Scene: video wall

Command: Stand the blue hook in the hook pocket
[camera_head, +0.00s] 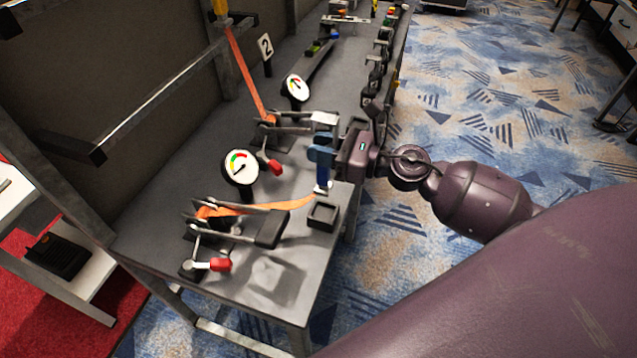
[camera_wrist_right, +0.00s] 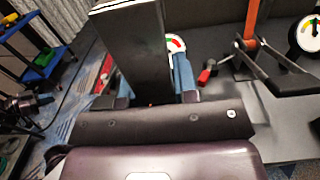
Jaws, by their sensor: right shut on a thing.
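The blue hook (camera_head: 321,160) is in my right gripper (camera_head: 333,153), which is shut on it. The hook is roughly upright, with a pale metal lower end (camera_head: 320,187) pointing down. It is above the near right part of the bench. The hook pocket, a small black square open-topped holder (camera_head: 323,216), lies just below it in the picture, near the bench's right edge. The hook looks apart from the pocket. My left gripper is out of view.
An orange strap (camera_head: 290,204) runs from a ratchet buckle towards the hook's lower end. Red-handled levers (camera_head: 220,265), round gauges (camera_head: 239,168) and a second ratchet (camera_head: 285,123) stand left of the pocket.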

